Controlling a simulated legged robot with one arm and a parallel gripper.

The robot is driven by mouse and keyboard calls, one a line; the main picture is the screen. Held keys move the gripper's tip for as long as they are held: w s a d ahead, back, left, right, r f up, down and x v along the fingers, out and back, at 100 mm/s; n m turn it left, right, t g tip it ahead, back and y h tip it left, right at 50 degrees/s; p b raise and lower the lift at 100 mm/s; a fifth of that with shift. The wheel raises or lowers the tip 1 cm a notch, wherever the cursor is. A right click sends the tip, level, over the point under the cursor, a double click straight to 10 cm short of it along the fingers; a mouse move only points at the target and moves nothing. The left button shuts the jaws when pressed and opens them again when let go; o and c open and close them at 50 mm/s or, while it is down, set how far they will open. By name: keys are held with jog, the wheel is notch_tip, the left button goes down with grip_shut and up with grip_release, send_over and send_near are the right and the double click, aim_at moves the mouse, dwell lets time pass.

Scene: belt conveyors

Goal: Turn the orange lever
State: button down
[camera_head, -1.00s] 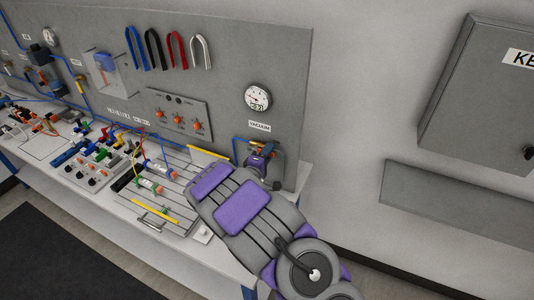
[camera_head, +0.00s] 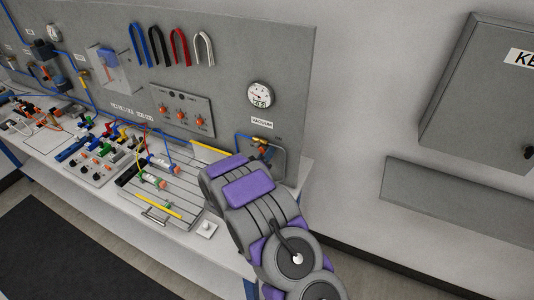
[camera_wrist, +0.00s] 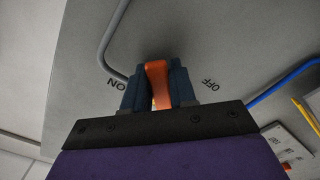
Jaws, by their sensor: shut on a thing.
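The orange lever (camera_wrist: 157,78) stands between the two dark fingers of my gripper (camera_wrist: 156,82) in the wrist view. The fingers are closed on its sides. On the grey panel behind it, an ON mark (camera_wrist: 117,83) is to the left and an OFF mark (camera_wrist: 210,86) to the right, both upside down. In the head view, the valve fitting (camera_head: 262,148) shows below the VACUUM label (camera_head: 262,124). My arm hides the fingers there, and I cannot clearly make out the lever.
A round gauge (camera_head: 260,95) is above the label. Blue and grey tubes run beside the lever in the wrist view. The bench to the left holds several fittings and a yellow-edged rack (camera_head: 158,205). A grey cabinet (camera_head: 480,90) is on the right wall.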

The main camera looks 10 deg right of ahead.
jog(key=shift+w+a+f+m+b, duration=0.2)
jog(key=shift+f+m, duration=0.35)
jog(key=shift+m, duration=0.6)
jog(key=shift+w+a+f+m+b, duration=0.1)
jog(key=shift+a+f+m+b, duration=0.35)
jog(key=shift+m, duration=0.7)
jog(key=shift+d+f, duration=0.1)
jog(key=shift+f, duration=0.05)
jog(key=c, duration=1.4)
grip_release()
jog(key=o, duration=0.3)
jog(key=shift+w, duration=0.25)
jog(key=shift+o, duration=0.5)
jog(key=p+v, duration=0.1)
jog(key=v, duration=1.6)
jog(key=shift+s+a+r, duration=0.15)
jog(key=shift+a+r, duration=0.15)
